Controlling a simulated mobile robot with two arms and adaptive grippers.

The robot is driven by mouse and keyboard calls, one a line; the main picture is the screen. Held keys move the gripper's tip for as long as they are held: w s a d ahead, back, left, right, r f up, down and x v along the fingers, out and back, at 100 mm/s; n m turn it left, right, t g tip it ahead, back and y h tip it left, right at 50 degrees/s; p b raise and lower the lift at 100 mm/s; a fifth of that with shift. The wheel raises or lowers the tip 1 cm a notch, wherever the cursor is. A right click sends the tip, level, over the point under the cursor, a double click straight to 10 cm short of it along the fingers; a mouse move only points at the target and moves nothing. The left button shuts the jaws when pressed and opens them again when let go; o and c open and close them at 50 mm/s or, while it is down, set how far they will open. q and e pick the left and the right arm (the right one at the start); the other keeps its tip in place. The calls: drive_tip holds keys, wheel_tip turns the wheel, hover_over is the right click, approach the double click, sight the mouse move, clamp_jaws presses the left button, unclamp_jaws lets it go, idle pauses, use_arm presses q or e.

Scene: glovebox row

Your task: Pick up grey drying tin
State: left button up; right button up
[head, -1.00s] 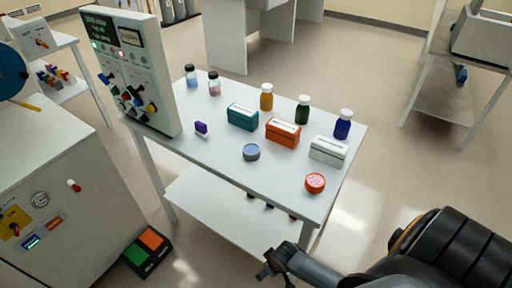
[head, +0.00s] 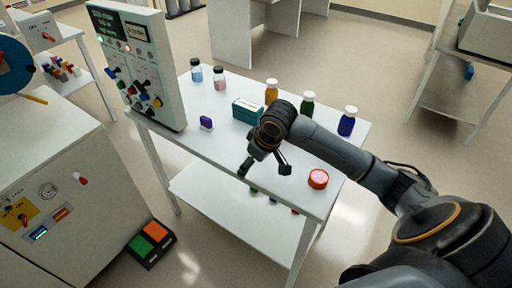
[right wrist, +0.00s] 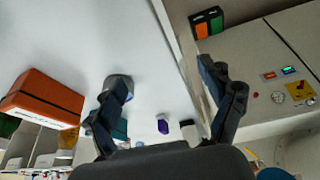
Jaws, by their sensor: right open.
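The grey drying tin (right wrist: 121,80) shows in the right wrist view as a small round grey shape on the white table, partly covered by one finger. In the head view it is hidden behind my right arm and gripper. My right gripper (head: 264,169) is open and empty above the table's front part. It also shows in the right wrist view (right wrist: 166,90), with its fingers wide apart and the tin by the left finger, not midway between them. I cannot tell the gap between finger and tin. My left gripper is out of view.
An orange box (right wrist: 42,98) stands near the gripper. A control panel (head: 138,65) rises at the table's left end.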

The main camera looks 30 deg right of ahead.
drive_tip(key=w+d+r+m, duration=0.2)
drive_tip(key=w+d+r, duration=0.2)
drive_tip(key=d+r, duration=0.4)
drive_tip(key=x, duration=0.8)
drive_tip(key=shift+w+d+r+p, duration=0.1)
drive_tip(key=shift+w+d+p, duration=0.05)
drive_tip(key=shift+w+p, duration=0.25)
drive_tip(key=p+x, duration=0.1)
drive_tip(key=x, duration=0.3)
drive_tip(key=shift+w+f, duration=0.3)
drive_tip(key=shift+f, duration=0.3)
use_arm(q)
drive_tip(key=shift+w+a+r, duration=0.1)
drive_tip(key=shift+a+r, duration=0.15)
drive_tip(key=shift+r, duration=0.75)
use_arm(e)
drive_tip(key=c, duration=1.3)
